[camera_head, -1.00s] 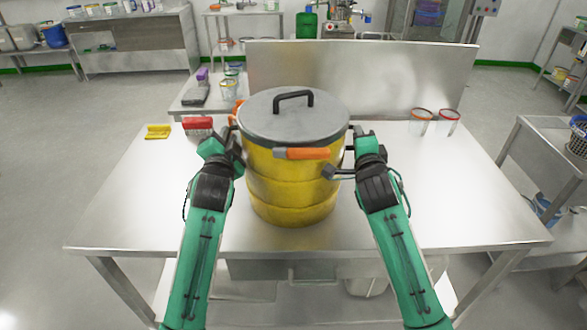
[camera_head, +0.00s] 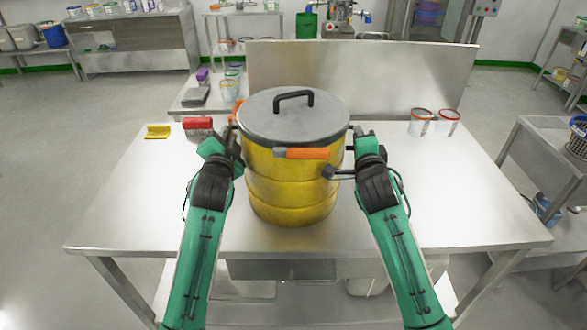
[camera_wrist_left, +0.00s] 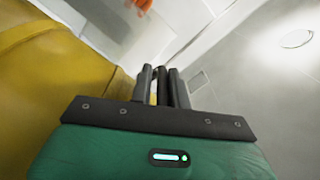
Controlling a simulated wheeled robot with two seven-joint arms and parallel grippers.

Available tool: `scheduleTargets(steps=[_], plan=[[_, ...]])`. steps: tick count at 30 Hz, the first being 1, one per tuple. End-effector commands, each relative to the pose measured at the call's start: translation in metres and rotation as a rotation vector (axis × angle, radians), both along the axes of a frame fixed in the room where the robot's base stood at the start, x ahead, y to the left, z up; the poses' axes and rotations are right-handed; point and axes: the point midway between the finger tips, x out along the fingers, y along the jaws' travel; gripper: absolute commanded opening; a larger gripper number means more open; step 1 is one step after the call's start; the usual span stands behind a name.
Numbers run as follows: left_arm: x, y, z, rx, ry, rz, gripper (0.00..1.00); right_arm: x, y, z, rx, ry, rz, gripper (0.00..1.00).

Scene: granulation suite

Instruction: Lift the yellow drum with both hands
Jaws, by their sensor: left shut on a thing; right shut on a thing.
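The yellow drum (camera_head: 290,195) stands upright at the middle of the steel table (camera_head: 460,200). Its grey lid (camera_head: 265,117) has a black top handle (camera_head: 293,97), and an orange lever (camera_head: 302,153) sits at its front rim. My left gripper (camera_head: 237,135) is shut at the drum's left side, just below the lid. In the left wrist view its dark fingers (camera_wrist_left: 163,85) are close together beside the yellow wall. My right gripper (camera_head: 348,136) is shut at the right side at similar height. What each holds is mostly hidden, apparently the drum's side handles. I see no clear gap under the drum.
A yellow cloth (camera_head: 158,131) and a red brush (camera_head: 198,126) lie at the table's back left. Two clear cups (camera_head: 421,122) stand at the back right. A steel panel (camera_head: 400,75) rises behind the drum.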

Motion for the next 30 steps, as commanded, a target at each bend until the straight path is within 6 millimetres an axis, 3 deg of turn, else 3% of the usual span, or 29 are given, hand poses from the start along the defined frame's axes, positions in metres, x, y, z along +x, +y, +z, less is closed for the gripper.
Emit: scheduleTargets(steps=[16,30], plan=[[0.0,0.001,0.004,-0.005,-0.007,0.001,0.0,0.001,-0.001,-0.004,-0.006,0.006,-0.003,0.0],[0.0,0.0,0.018,-0.006,-0.01,0.0,0.0,0.0,-0.001,0.013,-0.005,-0.001,-0.003,0.0]])
